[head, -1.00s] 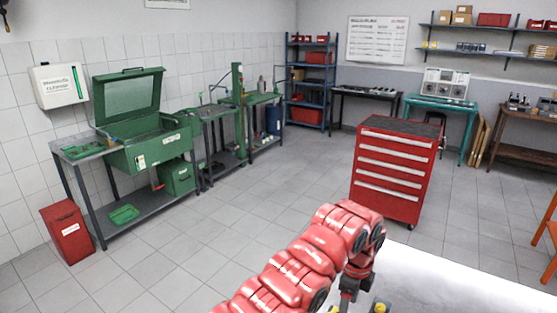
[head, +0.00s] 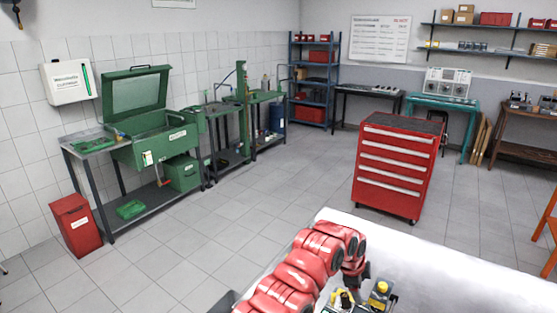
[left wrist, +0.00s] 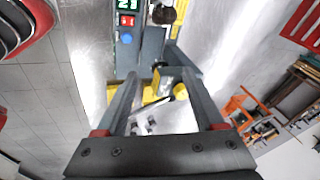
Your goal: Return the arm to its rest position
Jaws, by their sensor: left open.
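My left arm comes up red from the bottom of the head view and bends down over a white-topped table (head: 450,275). My left gripper (left wrist: 158,76) shows in the left wrist view with two dark grey fingers spread apart and no object clearly held between them. A yellow part (head: 380,291) shows beside the wrist in the head view. The right gripper is not in view.
A red tool cabinet (head: 392,165) stands behind the table. A green parts washer (head: 140,120) and a red bin (head: 76,225) stand at the left. An orange frame (head: 545,225) is at the right edge. The floor between is clear.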

